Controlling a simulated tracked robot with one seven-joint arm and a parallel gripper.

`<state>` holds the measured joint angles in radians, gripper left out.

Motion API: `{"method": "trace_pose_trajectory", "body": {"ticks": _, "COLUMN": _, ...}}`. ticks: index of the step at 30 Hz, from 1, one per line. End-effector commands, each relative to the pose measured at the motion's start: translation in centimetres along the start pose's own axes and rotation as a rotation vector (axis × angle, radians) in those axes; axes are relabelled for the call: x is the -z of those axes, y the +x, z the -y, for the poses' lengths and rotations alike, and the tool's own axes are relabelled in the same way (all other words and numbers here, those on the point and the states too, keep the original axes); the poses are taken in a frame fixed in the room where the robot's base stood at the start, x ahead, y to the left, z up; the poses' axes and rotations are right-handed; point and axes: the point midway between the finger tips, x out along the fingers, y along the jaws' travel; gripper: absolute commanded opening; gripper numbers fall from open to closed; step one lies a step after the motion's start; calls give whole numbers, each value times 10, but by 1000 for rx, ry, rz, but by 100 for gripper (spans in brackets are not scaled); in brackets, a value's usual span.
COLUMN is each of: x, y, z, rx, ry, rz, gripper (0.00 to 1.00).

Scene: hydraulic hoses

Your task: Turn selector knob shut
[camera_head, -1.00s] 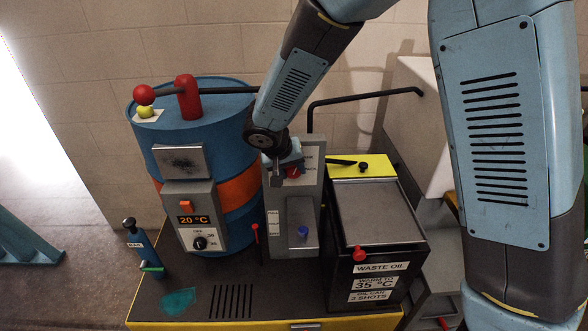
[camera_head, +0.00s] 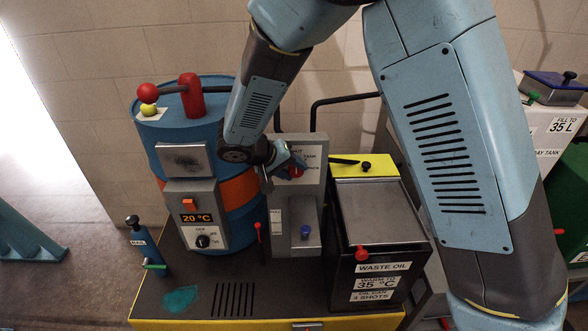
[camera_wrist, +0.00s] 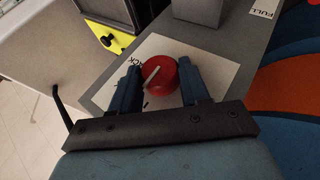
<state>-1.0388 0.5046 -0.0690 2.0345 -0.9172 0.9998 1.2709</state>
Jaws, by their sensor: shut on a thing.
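The selector knob (camera_wrist: 166,88) is a round red knob with a pale pointer line, on a white label plate (camera_wrist: 152,52). In the wrist view it sits between the two dark fingers of my gripper (camera_wrist: 160,84), which are shut on its sides. The pointer line slants in that view, and part of the word "PACK" shows beside it. In the head view my gripper (camera_head: 290,166) is at the upper part of the grey panel (camera_head: 308,148). It covers most of the red knob and some of the label text there.
A blue drum (camera_head: 185,128) with an orange band and a 20 °C control box stands left of the panel. A black waste oil box (camera_head: 375,266) with a grey lid stands right. A blue knob (camera_head: 305,232) is lower on the panel. A black pipe (camera_head: 340,99) runs behind.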

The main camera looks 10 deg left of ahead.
Motion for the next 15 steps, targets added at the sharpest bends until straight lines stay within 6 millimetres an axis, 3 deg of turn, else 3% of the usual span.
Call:
{"method": "trace_pose_trajectory", "body": {"ticks": 5, "x": -1, "y": 1, "z": 1, "rx": 1, "ry": -1, "rz": 2, "gripper": 15}}
{"method": "trace_pose_trajectory", "body": {"ticks": 6, "x": -1, "y": 1, "z": 1, "rx": 1, "ry": -1, "rz": 2, "gripper": 48}}
{"method": "trace_pose_trajectory", "body": {"ticks": 13, "x": 0, "y": 0, "z": 0, "rx": 1, "ry": -1, "rz": 1, "gripper": 70}}
{"method": "trace_pose_trajectory", "body": {"ticks": 15, "x": 0, "y": 0, "z": 0, "rx": 1, "ry": -1, "rz": 1, "gripper": 71}}
